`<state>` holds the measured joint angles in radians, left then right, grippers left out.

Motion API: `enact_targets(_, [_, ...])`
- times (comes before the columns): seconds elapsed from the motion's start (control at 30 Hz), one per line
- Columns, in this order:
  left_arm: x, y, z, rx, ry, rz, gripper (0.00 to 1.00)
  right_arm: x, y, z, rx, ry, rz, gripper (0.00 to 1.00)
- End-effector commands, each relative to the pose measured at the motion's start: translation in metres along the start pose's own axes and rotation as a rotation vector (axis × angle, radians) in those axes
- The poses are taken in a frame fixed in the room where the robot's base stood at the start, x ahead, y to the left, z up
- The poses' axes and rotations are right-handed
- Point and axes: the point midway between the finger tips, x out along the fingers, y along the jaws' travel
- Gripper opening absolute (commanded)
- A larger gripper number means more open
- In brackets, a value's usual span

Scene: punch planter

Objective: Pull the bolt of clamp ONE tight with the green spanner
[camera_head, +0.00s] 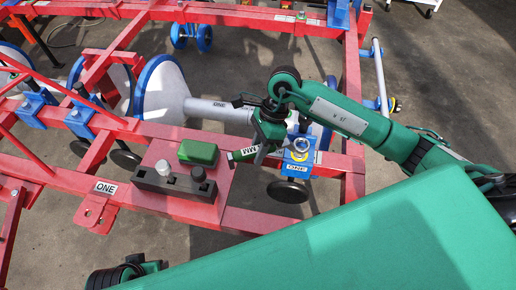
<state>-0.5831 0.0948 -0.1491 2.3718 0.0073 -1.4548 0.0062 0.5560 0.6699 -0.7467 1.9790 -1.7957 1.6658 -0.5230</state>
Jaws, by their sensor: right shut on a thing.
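My right gripper (263,148) hangs from the green right arm, pointing down over the red frame. It is shut on the green spanner (241,154), a short green bar with a white marked patch, reaching left towards the green box. Just right of it is a blue clamp (297,170) with a yellow ring and a white label too small to read. A white label reading ONE (106,187) is on the red beam to the left; which clamp it names I cannot tell. Other blue clamps (82,120) sit on the frame at left. My left gripper is not visible.
A red plate (222,187) carries a green box (198,152) and a dark block (160,181) with knobs. Large grey discs with blue rims (164,88) and a grey tube (215,109) stand behind. My green body covers the lower right. Grey floor shows between beams.

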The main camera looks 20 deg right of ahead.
Motion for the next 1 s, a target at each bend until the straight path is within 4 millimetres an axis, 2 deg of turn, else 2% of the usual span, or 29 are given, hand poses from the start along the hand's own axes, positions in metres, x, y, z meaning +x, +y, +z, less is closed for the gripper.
enact_targets(1.0, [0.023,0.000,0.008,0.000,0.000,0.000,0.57,0.023,-0.007,-0.011,0.000,0.000,0.000,0.00])
